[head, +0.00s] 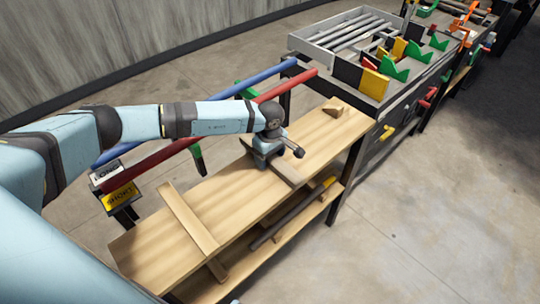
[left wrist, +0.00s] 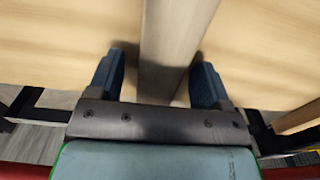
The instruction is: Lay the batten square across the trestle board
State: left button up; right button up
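The trestle board (head: 238,195) is a long pale wooden top running from lower left to upper right in the head view. My left gripper (head: 272,160) is over its middle, pointing down. A wooden batten (head: 288,174) lies under it, running across the board. In the left wrist view the batten (left wrist: 170,45) passes between the two dark fingers of my gripper (left wrist: 158,82). They are open, with a clear gap on the left and the right finger close to the wood. A second wooden strip (head: 187,218) lies across the left part of the board. My right gripper is not in view.
A small wooden block (head: 333,111) sits at the board's far end. A lower shelf holds a dark rod (head: 285,218). A bench with trays (head: 345,30) adjoins the far end.

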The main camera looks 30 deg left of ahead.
pick_arm(q)
jog(key=shift+r, duration=0.3)
notch_tip(320, 180, up, 13)
jog(key=shift+r+b, duration=0.15)
jog(key=shift+b, duration=0.15)
dwell(0.5)
